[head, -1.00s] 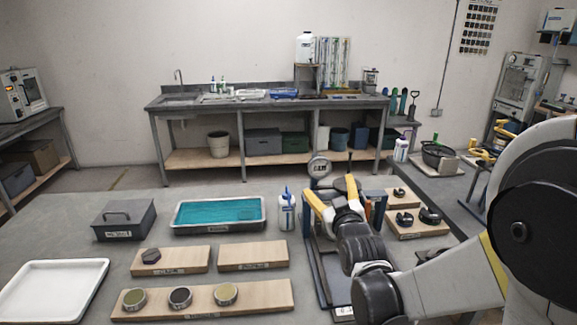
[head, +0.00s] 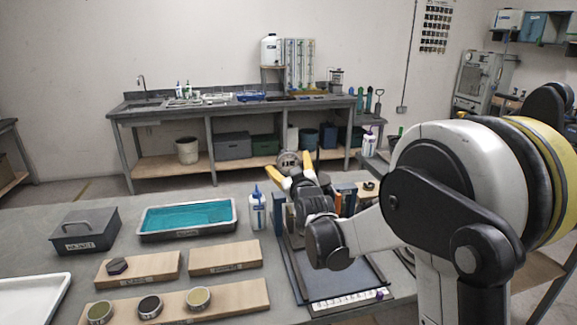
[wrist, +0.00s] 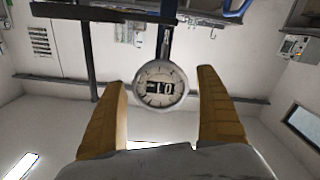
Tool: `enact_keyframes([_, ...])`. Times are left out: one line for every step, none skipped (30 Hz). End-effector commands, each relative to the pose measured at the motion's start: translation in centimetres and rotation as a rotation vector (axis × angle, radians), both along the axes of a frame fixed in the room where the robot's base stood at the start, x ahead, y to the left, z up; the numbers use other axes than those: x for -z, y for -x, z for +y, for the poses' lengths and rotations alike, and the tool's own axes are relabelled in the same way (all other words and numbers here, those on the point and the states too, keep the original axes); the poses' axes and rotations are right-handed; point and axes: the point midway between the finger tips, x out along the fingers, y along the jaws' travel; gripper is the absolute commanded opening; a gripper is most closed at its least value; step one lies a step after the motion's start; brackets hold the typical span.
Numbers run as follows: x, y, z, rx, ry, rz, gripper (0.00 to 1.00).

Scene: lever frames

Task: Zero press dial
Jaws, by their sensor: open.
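The press dial (wrist: 161,86) is a round white gauge with a grey rim. In the wrist view it lies between my open fingers, with clear gaps on both sides. Its dark window seems to read "-10", though the small digits are not certain. In the head view the dial (head: 288,160) shows partly behind my yellow fingertips. My gripper (head: 293,166) is open and empty, pointing at the dial, and its two yellow fingers (wrist: 162,84) flank it. The press (head: 345,283) stands under and behind my arm, which hides much of it.
A white bottle (head: 257,212) and a teal-filled tray (head: 188,229) stand left of the press. Wooden boards (head: 226,258) with round pucks lie in front. A grey lidded box (head: 85,231) is at left. A purple knob (head: 379,295) sits at the press base's front right.

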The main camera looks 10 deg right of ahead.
Motion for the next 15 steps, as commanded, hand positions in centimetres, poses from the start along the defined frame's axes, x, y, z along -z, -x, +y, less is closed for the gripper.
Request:
enact_keyframes([-0.01,0.02,0.0,0.0,0.0,0.0,0.84])
enact_keyframes([-0.01,0.02,0.0,0.0,0.0,0.0,0.84])
enact_keyframes([-0.01,0.03,0.0,0.0,0.0,0.0,0.82])
enact_keyframes([-0.01,0.03,0.0,0.0,0.0,0.0,0.73])
enact_keyframes([-0.01,0.03,0.0,0.0,0.0,0.0,0.64])
enact_keyframes([-0.01,0.03,0.0,0.0,0.0,0.0,0.51])
enact_keyframes([0.0,0.04,0.0,0.0,0.0,0.0,0.42])
enact_keyframes([0.0,0.04,0.0,0.0,0.0,0.0,0.33])
enact_keyframes([0.0,0.04,0.0,0.0,0.0,0.0,0.31])
enact_keyframes([0.0,0.05,0.0,0.0,0.0,0.0,0.31])
enact_keyframes([0.0,0.05,0.0,0.0,-0.002,0.0,0.31])
enact_keyframes([-0.01,0.05,0.0,0.0,-0.015,0.0,0.31])
enact_keyframes([-0.02,0.05,0.01,0.0,-0.037,0.0,0.31])
enact_keyframes([-0.04,0.05,0.01,0.0,-0.07,0.0,0.31])
enact_keyframes([-0.06,0.05,0.02,0.0,-0.127,0.0,0.31])
